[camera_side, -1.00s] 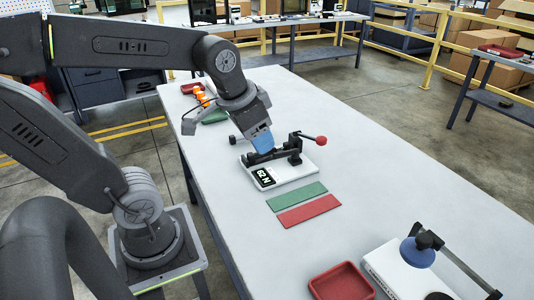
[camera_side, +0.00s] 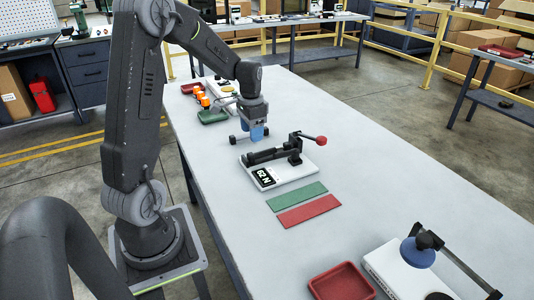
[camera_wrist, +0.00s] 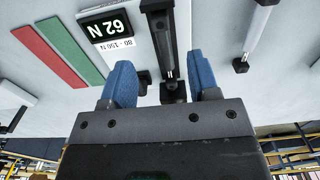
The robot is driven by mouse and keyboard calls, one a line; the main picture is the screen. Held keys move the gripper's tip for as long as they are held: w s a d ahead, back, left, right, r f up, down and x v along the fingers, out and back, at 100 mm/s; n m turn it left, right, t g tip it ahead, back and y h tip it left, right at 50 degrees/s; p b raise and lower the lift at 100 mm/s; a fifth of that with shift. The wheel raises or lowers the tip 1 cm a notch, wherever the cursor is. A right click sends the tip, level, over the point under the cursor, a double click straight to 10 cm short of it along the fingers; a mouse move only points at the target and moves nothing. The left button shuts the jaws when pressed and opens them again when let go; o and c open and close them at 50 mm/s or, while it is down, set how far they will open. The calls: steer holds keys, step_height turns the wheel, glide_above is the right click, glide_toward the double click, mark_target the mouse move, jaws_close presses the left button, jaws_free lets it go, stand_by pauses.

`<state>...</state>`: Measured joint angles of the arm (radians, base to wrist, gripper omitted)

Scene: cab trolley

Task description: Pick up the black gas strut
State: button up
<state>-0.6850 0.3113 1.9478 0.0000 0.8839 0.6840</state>
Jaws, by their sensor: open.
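A dark tube that looks like the black gas strut (camera_side: 265,155) lies along the white-based test fixture (camera_side: 305,171); the wrist view shows a dark body with a silver rod (camera_wrist: 168,48). Its exact outline against the fixture is hard to tell. A second, light-grey strut with black ends (camera_wrist: 253,38) lies on the table behind the fixture; one black end shows in the side view (camera_side: 233,140). My gripper (camera_side: 256,137) is open and empty, above the table behind the fixture, near the second strut. In the wrist view its blue fingers (camera_wrist: 163,82) stand apart.
The fixture has a display (camera_side: 265,177) reading 62 N and a red-knobbed lever (camera_side: 320,140). Green (camera_side: 297,195) and red (camera_side: 309,212) strips lie in front. A green tray (camera_side: 212,118) stands behind; a red tray (camera_side: 341,283) and another device (camera_side: 395,272) stand near.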

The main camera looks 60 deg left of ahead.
mark_target(252, 154)
step_height(252, 154, down, 9)
stand_by(0.5)
jaws_close()
stand_by(0.4)
